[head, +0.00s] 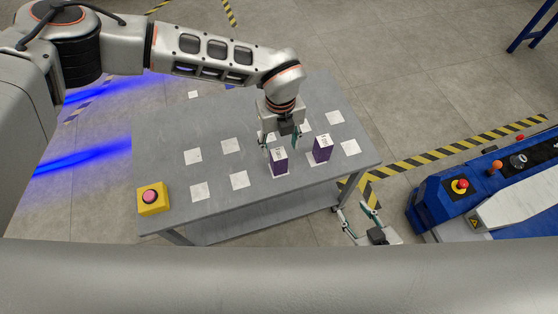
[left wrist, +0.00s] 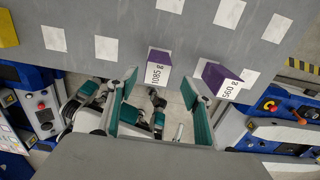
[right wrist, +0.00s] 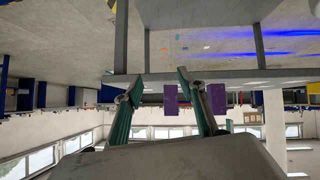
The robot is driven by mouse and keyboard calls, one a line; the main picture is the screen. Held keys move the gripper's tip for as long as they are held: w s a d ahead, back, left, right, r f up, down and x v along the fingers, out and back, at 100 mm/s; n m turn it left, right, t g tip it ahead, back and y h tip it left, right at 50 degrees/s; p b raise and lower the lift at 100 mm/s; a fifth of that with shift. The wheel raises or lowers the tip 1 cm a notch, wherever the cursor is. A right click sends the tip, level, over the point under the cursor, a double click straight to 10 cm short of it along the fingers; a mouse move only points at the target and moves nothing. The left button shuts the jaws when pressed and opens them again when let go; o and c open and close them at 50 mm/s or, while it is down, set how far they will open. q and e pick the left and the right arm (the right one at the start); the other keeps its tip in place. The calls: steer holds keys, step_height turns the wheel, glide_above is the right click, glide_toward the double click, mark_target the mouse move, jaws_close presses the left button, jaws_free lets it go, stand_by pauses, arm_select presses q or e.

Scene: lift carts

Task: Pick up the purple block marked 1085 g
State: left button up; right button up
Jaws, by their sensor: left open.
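The purple block marked 1085 g (left wrist: 157,72) stands upright on a white square on the grey table; in the head view it is the left one of two purple blocks (head: 279,164). My left gripper (head: 281,144) reaches down over the table just behind and above it. In the left wrist view its open fingers (left wrist: 158,84) are apart, with the block seen between and beyond the tips, not clasped. My right gripper (head: 358,216) is open and empty off the table's front right edge; its fingers (right wrist: 160,82) show in the right wrist view.
A second purple block, marked 560 g (head: 322,150), stands close to the right. Several flat white squares lie on the table (head: 215,205). A yellow box with a red button (head: 152,200) sits at the left front corner. A blue machine (head: 440,200) stands right of the table.

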mark_target(279, 153)
arm_select(q)
steer(key=f, duration=0.2)
steer(key=f+b, duration=0.1)
steer(key=f, duration=0.2)
steer(key=shift+s+a+f, duration=0.15)
steer(key=shift+s+f, duration=0.05)
steer(key=shift+f, duration=0.1)
steer(key=shift+r, duration=0.1)
jaws_close()
steer(key=shift+w, duration=0.1)
